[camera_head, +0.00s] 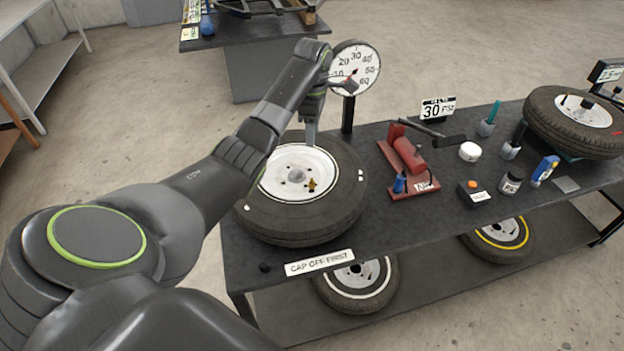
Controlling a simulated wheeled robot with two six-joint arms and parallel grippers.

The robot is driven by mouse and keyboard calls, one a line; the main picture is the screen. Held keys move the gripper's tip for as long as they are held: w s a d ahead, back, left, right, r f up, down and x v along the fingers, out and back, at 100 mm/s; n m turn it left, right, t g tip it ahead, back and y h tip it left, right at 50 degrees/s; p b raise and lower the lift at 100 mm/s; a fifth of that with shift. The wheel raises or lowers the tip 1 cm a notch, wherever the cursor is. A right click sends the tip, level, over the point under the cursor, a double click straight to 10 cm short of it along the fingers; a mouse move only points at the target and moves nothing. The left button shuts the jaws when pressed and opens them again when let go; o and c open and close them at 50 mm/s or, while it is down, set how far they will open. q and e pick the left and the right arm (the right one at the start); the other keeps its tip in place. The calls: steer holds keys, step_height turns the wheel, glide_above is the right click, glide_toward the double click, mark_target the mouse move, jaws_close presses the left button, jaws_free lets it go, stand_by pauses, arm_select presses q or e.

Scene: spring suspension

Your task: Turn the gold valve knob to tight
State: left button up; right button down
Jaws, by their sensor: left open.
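The gold valve knob (312,184) is small and sits on the white rim (280,185) of a tire (345,200) lying flat on the dark bench. My left arm comes in from the left, and its gripper (312,143) points down over the far edge of the rim. The gripper is open, and no object shows in it. In the picture it is above the knob and apart from it; its exact height over the wheel is hard to tell. The knob is in clear view. My right gripper is not in view.
A round dial gauge (356,68) on a post stands behind the tire, close to my gripper. A red pump (408,150) and a "30" sign (437,109) are to the right. Another tire (570,125) lies at the bench's right end. A "CAP OFF FIRST" label (320,263) is on the front edge.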

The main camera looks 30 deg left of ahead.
arm_select(q)
steer(key=b, duration=0.7)
glide_toward(312, 185)
steer(key=f, duration=0.3)
steer(key=f+p, duration=0.1)
steer(key=f, duration=0.2)
steer(key=shift+w+a+f+p, duration=0.1)
steer(key=shift+a+f+p, duration=0.1)
steer(key=shift+f+p, duration=0.15)
steer(key=shift+f, duration=0.7)
jaws_close()
steer(key=shift+r, duration=0.1)
